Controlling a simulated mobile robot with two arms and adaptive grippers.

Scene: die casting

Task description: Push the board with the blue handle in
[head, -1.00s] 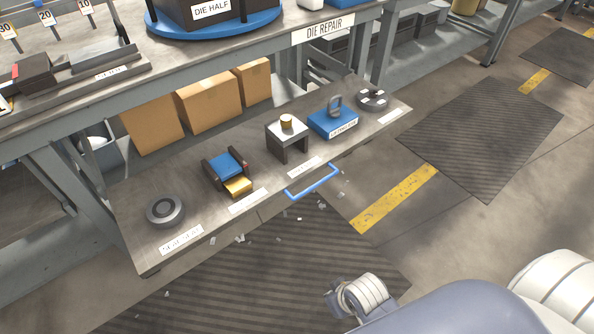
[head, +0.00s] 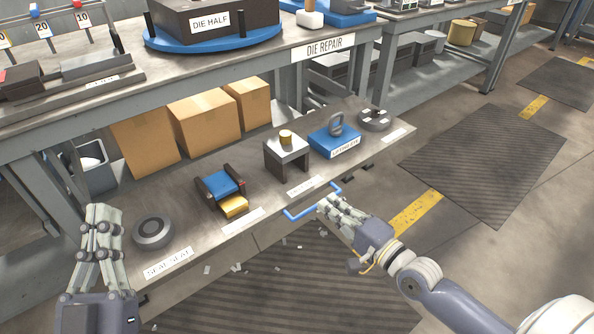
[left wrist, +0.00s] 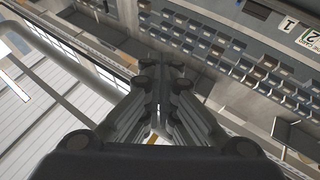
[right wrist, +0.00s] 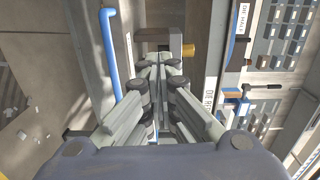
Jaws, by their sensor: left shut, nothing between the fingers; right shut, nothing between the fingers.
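The pull-out board (head: 190,228) with the blue handle (head: 296,215) sticks out from under the workbench, with several parts on it. My right gripper (head: 328,201) is shut and empty at the board's front edge, its fingertips at the handle and covering its middle. In the right wrist view the handle (right wrist: 110,50) runs left of the shut fingers (right wrist: 158,62); contact cannot be told. My left gripper (head: 103,210) is shut and empty, raised at the board's left end beside a dark ring. In the left wrist view its fingers (left wrist: 158,68) point at far-off shelving.
On the board stand the dark ring (head: 153,232), a blue and yellow block (head: 222,185), a dark stand (head: 287,152) and a blue block (head: 335,142). Cardboard boxes (head: 205,130) sit behind it. A striped mat (head: 290,290) with scraps lies on the floor in front.

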